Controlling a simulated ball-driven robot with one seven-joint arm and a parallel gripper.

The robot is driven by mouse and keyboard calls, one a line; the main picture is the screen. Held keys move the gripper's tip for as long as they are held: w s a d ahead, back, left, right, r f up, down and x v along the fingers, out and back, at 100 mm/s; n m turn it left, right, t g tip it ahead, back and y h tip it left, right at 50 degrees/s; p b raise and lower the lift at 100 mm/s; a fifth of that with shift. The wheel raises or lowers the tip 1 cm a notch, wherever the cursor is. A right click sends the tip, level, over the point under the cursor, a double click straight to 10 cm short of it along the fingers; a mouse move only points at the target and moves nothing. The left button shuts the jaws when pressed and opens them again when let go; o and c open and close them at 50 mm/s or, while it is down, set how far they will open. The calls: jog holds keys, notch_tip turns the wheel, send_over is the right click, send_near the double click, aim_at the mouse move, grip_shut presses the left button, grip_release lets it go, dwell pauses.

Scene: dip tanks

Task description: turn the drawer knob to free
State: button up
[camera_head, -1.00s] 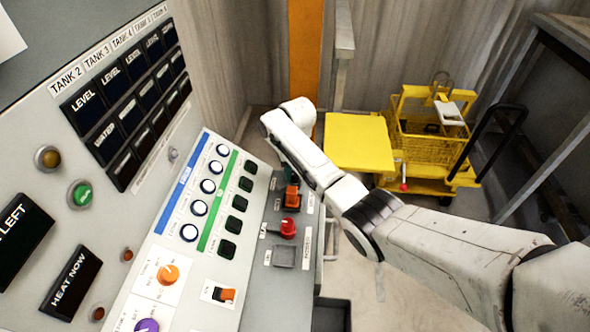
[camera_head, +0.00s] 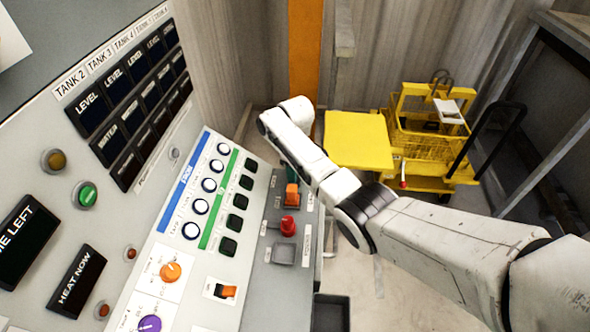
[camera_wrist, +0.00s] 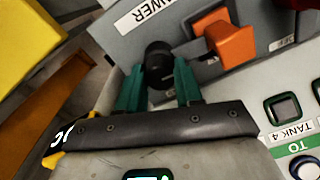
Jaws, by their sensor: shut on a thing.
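The drawer knob is the round black knob (camera_wrist: 158,60) on the grey panel face in the wrist view, beside a partly cut-off label (camera_wrist: 145,14) whose visible letters end in "WER". My gripper (camera_wrist: 158,82) has its two teal fingers on either side of this knob and is shut on it. The knob's marking and turn angle cannot be read. In the head view my white arm hides the knob and most of the gripper.
An orange switch (camera_wrist: 232,40) sits close to the gripper in the wrist view. A red knob (camera_head: 288,226) is nearby on the panel's edge in the head view. A yellow cart (camera_head: 428,150) stands behind the arm. Floor to the right of the panel is mostly open.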

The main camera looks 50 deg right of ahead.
jog(key=shift+n, duration=0.6)
jog(key=o, duration=1)
jog(key=shift+o, duration=0.2)
notch_tip(320, 180, up, 11)
jog(key=shift+d+f, duration=0.1)
jog(key=shift+f, duration=0.05)
dwell(0.3)
